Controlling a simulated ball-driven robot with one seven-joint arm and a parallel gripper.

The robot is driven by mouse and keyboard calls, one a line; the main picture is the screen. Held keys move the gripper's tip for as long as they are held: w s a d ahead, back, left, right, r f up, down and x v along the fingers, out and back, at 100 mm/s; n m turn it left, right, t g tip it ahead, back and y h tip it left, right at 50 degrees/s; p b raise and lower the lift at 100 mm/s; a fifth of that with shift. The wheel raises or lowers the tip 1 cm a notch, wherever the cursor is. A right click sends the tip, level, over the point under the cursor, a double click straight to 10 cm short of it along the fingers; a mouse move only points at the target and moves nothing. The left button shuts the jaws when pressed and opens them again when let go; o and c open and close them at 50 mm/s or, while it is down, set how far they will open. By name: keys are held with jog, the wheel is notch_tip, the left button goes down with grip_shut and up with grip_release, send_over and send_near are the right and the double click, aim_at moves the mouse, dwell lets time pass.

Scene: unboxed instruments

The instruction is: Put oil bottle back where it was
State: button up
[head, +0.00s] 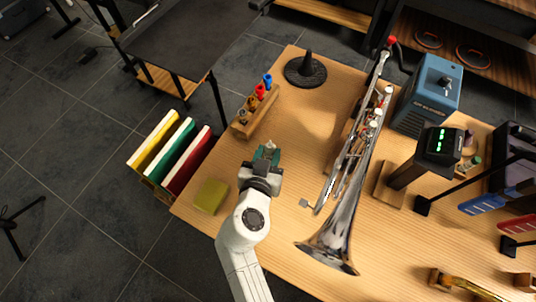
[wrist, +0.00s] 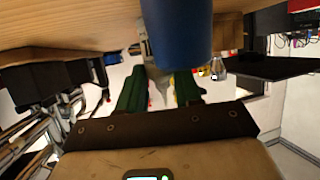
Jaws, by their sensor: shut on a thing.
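My gripper (head: 268,152), with green fingertips, is over the left part of the wooden table (head: 310,105). It is shut on the oil bottle, whose pale tip (head: 271,144) shows between the fingers. In the wrist view the table is at the top; a large blue cylinder (wrist: 178,35), apparently the bottle's body, sits beyond the green fingers, and a grey tapered nozzle (wrist: 161,82) shows between them. A wooden rack (head: 256,117) with several small bottles, some blue- or red-topped, stands just beyond my gripper. I cannot tell the bottle's height above the table.
A yellow-green block (head: 210,196) lies left of my gripper. A silver trumpet (head: 345,215) lies to the right. A black round stand (head: 305,70) is at the back. A blue box (head: 428,92) and a dark display device (head: 437,147) stand farther right. Bare tabletop separates rack and trumpet.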

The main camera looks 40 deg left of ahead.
jog(key=o, duration=1.1)
jog(key=shift+f, duration=0.1)
jog(key=shift+c, duration=0.2)
jog(key=shift+s, duration=0.15)
jog(key=v, duration=1.2)
jog(key=shift+b, duration=0.3)
